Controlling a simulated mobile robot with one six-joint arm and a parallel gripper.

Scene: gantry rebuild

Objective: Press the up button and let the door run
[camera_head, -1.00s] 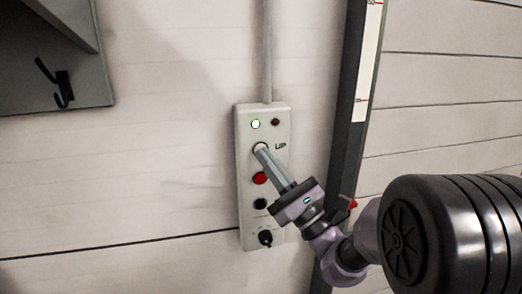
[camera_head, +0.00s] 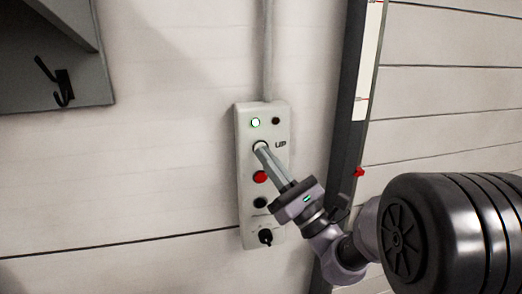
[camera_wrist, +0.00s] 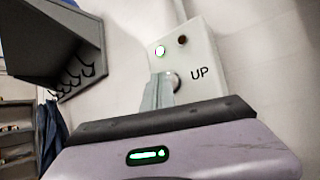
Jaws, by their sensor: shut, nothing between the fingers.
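The control box (camera_head: 244,215) hangs on the pale wall, with the word UP beside its upper button. My gripper (camera_head: 262,149) is shut and empty, its fingertips at the up button (camera_head: 260,143) and covering much of it. They appear to touch it. In the wrist view the fingers (camera_wrist: 160,90) reach the silver rim of the up button (camera_wrist: 172,81). A green lamp (camera_head: 255,123) on the box is lit; the lamp beside it is dark. The slatted door (camera_head: 440,90) is at the right, with a red marker (camera_head: 359,172) near its dark post.
Below the up button are a red button (camera_head: 260,177), a black button (camera_head: 260,203) and a black knob (camera_head: 265,237). A conduit (camera_head: 267,50) runs up from the box. A grey shelf with hooks (camera_head: 64,88) is at upper left.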

